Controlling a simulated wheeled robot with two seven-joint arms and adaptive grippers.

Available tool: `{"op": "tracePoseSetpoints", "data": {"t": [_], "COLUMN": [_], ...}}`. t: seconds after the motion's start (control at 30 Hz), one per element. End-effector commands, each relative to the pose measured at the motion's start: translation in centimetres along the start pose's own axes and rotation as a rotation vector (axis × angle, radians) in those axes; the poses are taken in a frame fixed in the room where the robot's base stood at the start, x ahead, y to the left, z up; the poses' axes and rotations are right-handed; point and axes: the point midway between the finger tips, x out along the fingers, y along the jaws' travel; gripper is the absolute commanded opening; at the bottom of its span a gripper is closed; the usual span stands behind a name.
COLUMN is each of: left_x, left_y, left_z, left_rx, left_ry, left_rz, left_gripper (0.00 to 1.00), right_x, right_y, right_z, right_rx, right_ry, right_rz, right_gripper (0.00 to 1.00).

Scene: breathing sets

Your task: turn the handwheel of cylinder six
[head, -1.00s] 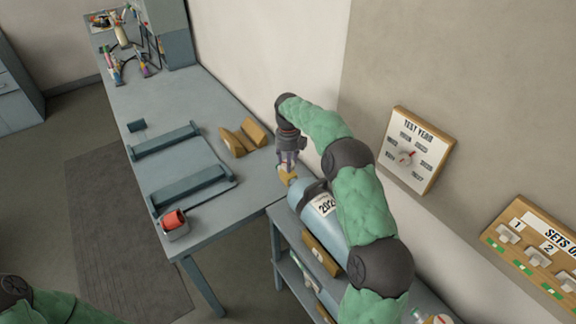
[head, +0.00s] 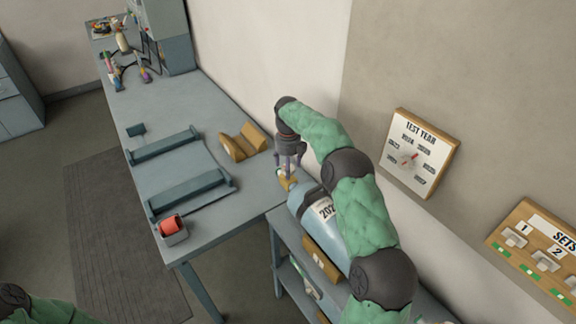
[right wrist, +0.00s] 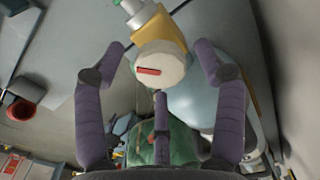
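A light blue cylinder (head: 306,209) with a white year label lies tilted on the shelf unit beside the bench; no cylinder number is readable. Its brass-coloured valve (head: 289,184) points toward the bench. In the right wrist view a white round handwheel (right wrist: 161,68) with a red mark sits on the brass valve body (right wrist: 160,27). My right gripper (head: 290,166) is just above the valve, pointing down. In the right wrist view its purple fingers (right wrist: 163,82) are spread around the handwheel, with gaps at both sides. My left arm shows at the lower left; its gripper is out of view.
The bench (head: 130,90) carries a wooden V-block (head: 242,143), a grey rack (head: 180,170) and a red roll in a holder (head: 172,226). A test year dial board (head: 420,150) and a switch board (head: 540,246) hang on the wall close to my right arm.

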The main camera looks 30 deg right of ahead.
Motion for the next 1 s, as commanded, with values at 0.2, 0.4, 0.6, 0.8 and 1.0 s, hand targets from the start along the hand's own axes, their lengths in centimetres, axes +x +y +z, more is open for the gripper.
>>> {"op": "tracePoseSetpoints", "data": {"t": [0.2, 0.4, 0.6, 0.8, 1.0], "left_x": [0.0, 0.0, 0.0, 0.0, 0.0], "left_y": [0.0, 0.0, 0.0, 0.0, 0.0], "left_z": [0.0, 0.0, 0.0, 0.0, 0.0], "left_rx": [0.0, 0.0, 0.0, 0.0, 0.0], "left_ry": [0.0, 0.0, 0.0, 0.0, 0.0], "left_rz": [0.0, 0.0, 0.0, 0.0, 0.0], "left_gripper": [0.85, 0.85, 0.85, 0.85, 0.85], "right_x": [-0.2, -2.1, -6.0, -9.6, -11.6], "right_y": [-0.1, -0.1, 0.0, 0.0, 0.0], "right_z": [0.1, 0.1, 0.1, 0.1, 0.1], "right_rx": [0.0, 0.0, 0.0, 0.001, 0.0], "right_ry": [-0.003, -0.006, -0.006, -0.005, -0.002], "right_rz": [-0.001, -0.002, -0.002, -0.001, -0.001], "right_gripper": [0.71, 0.71, 0.71, 0.71, 0.71]}}
